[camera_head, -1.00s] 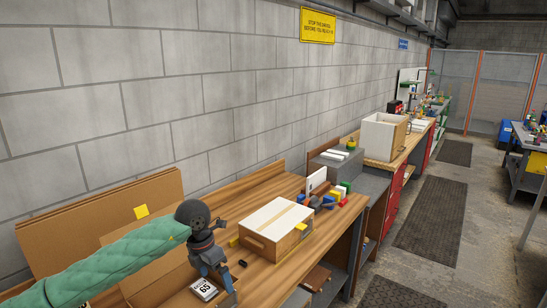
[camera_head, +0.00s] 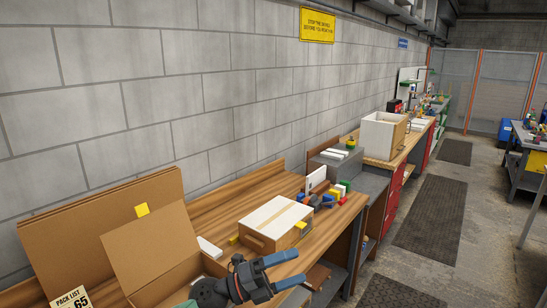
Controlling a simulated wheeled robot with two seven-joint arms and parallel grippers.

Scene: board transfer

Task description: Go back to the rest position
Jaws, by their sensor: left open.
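My left gripper (camera_head: 300,267) is at the bottom centre of the head view. Its two blue fingers point right, spread apart with nothing between them. It is in front of the open cardboard box (camera_head: 150,240) and below the wooden box with a white top (camera_head: 277,218), with a visible gap to that box. The gripper hides part of the cardboard box and the table's near edge. My right gripper is not in view.
The wooden table (camera_head: 225,203) runs along the block wall. Coloured blocks (camera_head: 330,199) and a white panel (camera_head: 316,179) stand behind the wooden box. A pack list card (camera_head: 72,298) shows at the bottom left. Grey mats (camera_head: 430,217) lie on the floor at right.

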